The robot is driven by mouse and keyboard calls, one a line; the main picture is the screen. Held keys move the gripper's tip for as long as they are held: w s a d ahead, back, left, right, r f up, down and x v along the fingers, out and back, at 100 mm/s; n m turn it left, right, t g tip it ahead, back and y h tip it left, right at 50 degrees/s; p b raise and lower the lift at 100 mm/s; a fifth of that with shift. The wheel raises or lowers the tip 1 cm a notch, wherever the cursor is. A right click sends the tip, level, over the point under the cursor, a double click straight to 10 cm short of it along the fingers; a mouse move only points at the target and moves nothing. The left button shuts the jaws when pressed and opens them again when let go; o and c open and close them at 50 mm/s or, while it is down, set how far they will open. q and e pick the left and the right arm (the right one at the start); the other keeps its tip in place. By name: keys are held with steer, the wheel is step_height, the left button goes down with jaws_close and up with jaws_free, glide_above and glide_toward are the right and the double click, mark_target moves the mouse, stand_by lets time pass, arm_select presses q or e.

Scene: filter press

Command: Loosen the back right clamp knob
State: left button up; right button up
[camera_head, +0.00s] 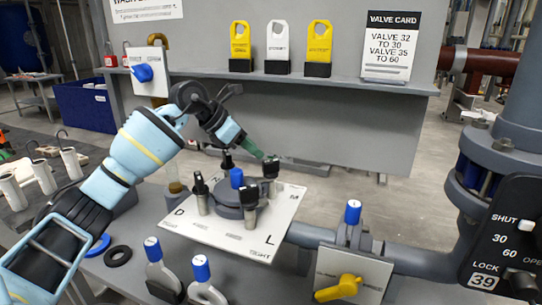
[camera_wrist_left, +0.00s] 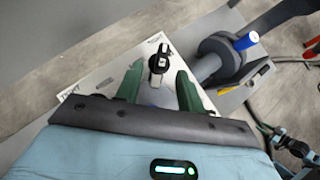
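The filter press is a dark round body (camera_head: 226,201) on a white plate (camera_head: 180,226), with a blue cap (camera_head: 236,178) in the middle and black clamp knobs on silver posts around it. The back right clamp knob (camera_head: 270,168) stands upright. My left gripper (camera_head: 257,152), with green fingers, is beside and slightly above it. In the left wrist view my left gripper (camera_wrist_left: 159,76) is open, and a black knob (camera_wrist_left: 158,62) shows in the gap between and beyond the fingertips. Contact cannot be told. My right gripper is not in view.
Other clamp knobs stand close by: front right (camera_head: 249,196), front left (camera_head: 200,188) and back left (camera_head: 227,160). A blue-capped valve (camera_head: 353,213) and a yellow handle (camera_head: 339,288) are at the right front. A grey panel with a shelf (camera_head: 300,82) stands behind.

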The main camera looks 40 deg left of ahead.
mark_target(270, 161)
arm_select(q)
steer(key=shift+x, duration=3.75)
steer(key=shift+d+r, duration=0.1)
steer(key=shift+d, duration=0.1)
steer(key=shift+c, duration=0.5)
jaws_close()
